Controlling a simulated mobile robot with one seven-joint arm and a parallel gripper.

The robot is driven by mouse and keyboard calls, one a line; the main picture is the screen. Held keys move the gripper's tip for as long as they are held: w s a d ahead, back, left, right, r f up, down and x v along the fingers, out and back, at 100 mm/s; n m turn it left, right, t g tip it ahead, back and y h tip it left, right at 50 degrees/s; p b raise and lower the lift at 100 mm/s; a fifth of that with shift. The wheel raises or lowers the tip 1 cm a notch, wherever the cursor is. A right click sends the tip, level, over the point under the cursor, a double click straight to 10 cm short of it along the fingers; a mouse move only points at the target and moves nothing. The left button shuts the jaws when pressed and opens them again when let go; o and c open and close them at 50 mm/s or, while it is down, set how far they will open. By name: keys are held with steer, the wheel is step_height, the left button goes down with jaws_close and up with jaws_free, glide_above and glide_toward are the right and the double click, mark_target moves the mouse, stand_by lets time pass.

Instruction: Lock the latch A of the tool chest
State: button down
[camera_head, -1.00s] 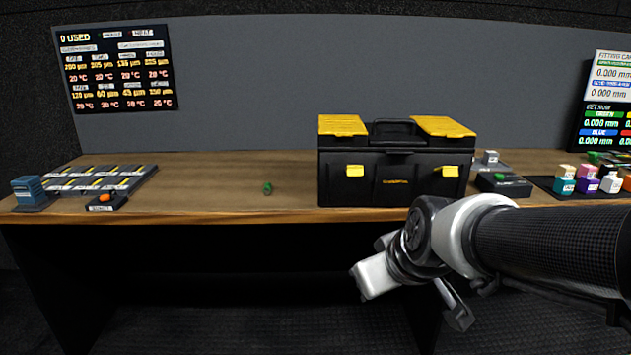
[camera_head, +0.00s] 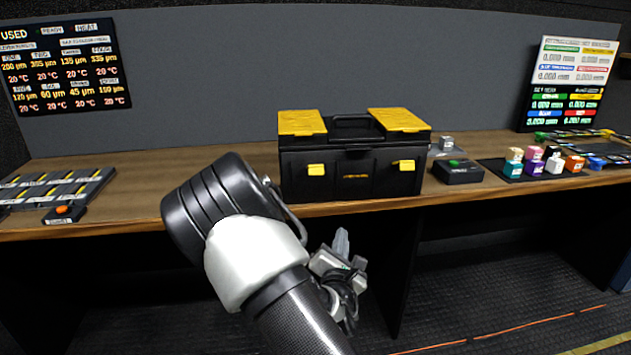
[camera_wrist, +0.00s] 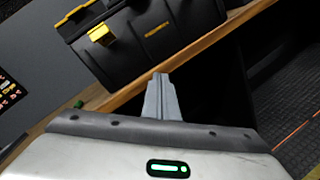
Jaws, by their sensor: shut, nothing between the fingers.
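The black tool chest (camera_head: 355,186) with yellow lid panels stands on the wooden bench. Its front has a yellow left latch (camera_head: 316,169) and a yellow right latch (camera_head: 407,165). No letter is readable, so I cannot tell which is latch A. The chest (camera_wrist: 140,62) also shows tilted in the wrist view, with one yellow latch (camera_wrist: 101,33). My gripper (camera_head: 342,240) is below the bench edge in the head view, in front of the chest and apart from it. Its fingertips (camera_wrist: 161,78) are together and empty, below the chest front in the wrist view.
The bench's front edge (camera_head: 240,221) runs between my gripper and the chest. A dark box with a green button (camera_head: 458,172) and several coloured small blocks (camera_head: 535,165) lie to the right. A tray (camera_head: 50,190) lies at the far left. Screens hang behind the bench.

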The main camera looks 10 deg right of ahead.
steer(key=a+r+n+t+y, duration=0.1)
steer(key=n, duration=0.2)
steer(key=a+r+n+t+y, duration=0.1)
steer(key=a+n, duration=0.1)
steer(key=n, duration=0.2)
steer(key=s+a+r+n+t+y+p, duration=0.1)
steer(key=a+n+t+y, duration=0.1)
steer(key=n, duration=0.1)
steer(key=shift+n, duration=0.3)
steer(key=shift+w+d, duration=0.1)
steer(key=shift+w, duration=0.05)
glide_toward(315, 171)
step_height(315, 171, down, 4)
steer(key=w, duration=0.3)
steer(key=shift+w+d+r, duration=0.15)
steer(key=shift+w+r, duration=0.55)
steer(key=shift+r, duration=0.2)
steer(key=shift+w+d+r, duration=0.2)
steer(key=shift+w+r, duration=0.5)
steer(key=shift+r, duration=0.15)
steer(key=shift+r+g+p, duration=0.3)
steer(key=shift+r+p, duration=0.1)
steer(key=shift+p, duration=0.5)
steer(key=shift+r+p, duration=0.15)
steer(key=shift+p, duration=0.2)
